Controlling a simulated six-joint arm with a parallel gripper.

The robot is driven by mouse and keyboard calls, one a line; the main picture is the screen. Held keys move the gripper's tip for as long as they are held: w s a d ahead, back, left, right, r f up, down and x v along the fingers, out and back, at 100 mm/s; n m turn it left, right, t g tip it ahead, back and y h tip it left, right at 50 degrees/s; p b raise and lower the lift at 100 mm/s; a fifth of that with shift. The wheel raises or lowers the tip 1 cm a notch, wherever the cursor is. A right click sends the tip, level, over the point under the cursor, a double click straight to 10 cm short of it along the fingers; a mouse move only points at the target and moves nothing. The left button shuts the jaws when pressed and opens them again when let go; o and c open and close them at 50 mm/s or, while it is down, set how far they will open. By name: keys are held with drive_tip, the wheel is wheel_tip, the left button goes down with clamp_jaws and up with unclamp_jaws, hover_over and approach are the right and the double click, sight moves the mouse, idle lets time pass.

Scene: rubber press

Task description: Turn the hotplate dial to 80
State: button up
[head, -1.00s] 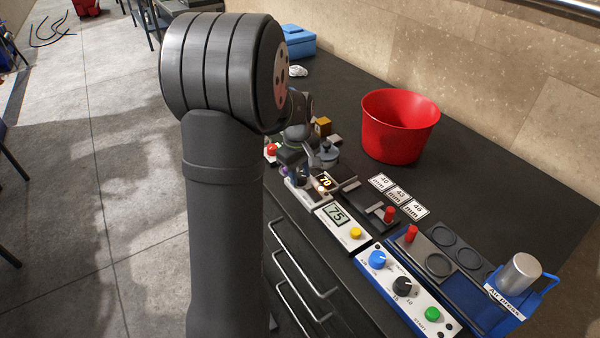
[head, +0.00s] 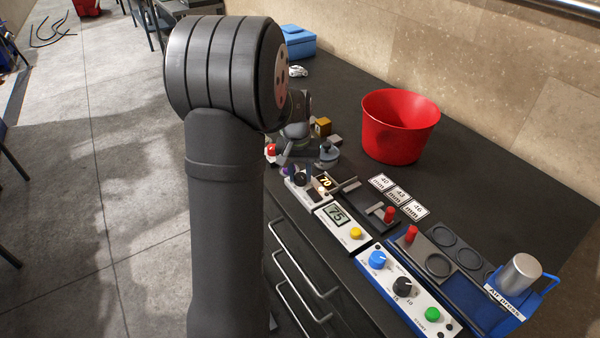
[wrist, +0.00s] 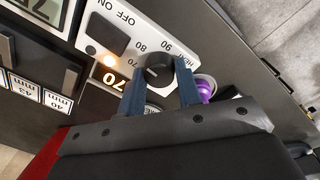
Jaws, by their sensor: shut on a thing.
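The hotplate dial (wrist: 158,66) is a black round knob on a white panel with printed marks including 70, 80 and 90. It also shows in the head view (head: 300,179). The hotplate display (wrist: 110,77) reads 70 in glowing orange digits; it also reads 70 in the head view (head: 326,182). My gripper (wrist: 160,78) has one blue-grey finger on each side of the dial and is shut on it. The dial's exact pointer direction is hard to make out.
An orange lamp (wrist: 110,60) glows beside a black switch (wrist: 106,34). A purple-topped item (wrist: 204,88) stands close beside the right finger.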

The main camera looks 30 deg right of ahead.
sight(297, 174)
drive_tip(key=shift+w+m, duration=0.1)
drive_tip(key=shift+m, duration=0.6)
drive_tip(key=shift+r, duration=0.1)
drive_tip(key=o, duration=1)
drive_tip(key=shift+c, duration=0.2)
wheel_tip(297, 174, up, 17)
drive_tip(key=shift+w+a+r, duration=0.15)
drive_tip(key=shift+w+a, duration=0.15)
drive_tip(key=shift+w, duration=0.05)
